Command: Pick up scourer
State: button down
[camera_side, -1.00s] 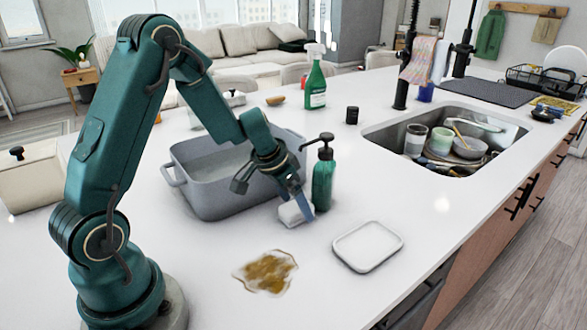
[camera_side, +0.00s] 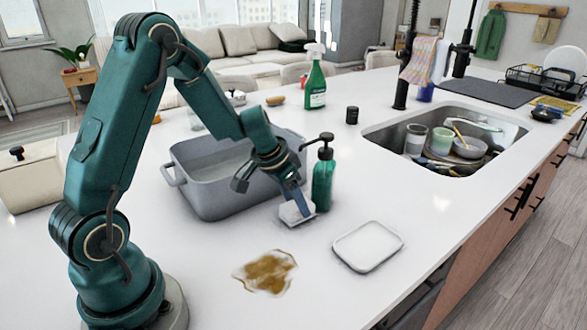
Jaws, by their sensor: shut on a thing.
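The scourer (camera_side: 293,213) is a small white block on the white counter, in front of the grey basin and left of the green pump bottle. My gripper (camera_side: 298,205) points down over it, with its fingers at the scourer and shut on it. The fingers hide part of its top. The scourer is at counter height; I cannot tell whether it still touches the counter.
The grey basin (camera_side: 207,199) stands close behind my gripper, and the green pump bottle (camera_side: 323,178) close to its right. A white tray (camera_side: 368,247) and a brown spill (camera_side: 266,272) lie in front. The sink (camera_side: 405,118) holds dishes.

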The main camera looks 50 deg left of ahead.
aim_at(295, 205)
jog(key=shift+r, duration=1.25)
notch_tip(295, 205, up, 4)
jog(key=shift+r, duration=0.2)
jog(key=d, duration=1.9)
jog(key=shift+d+f, duration=0.2)
jog(key=shift+d, duration=0.2)
jog(key=c, duration=1.2)
grip_release()
jog(key=shift+c, duration=0.9)
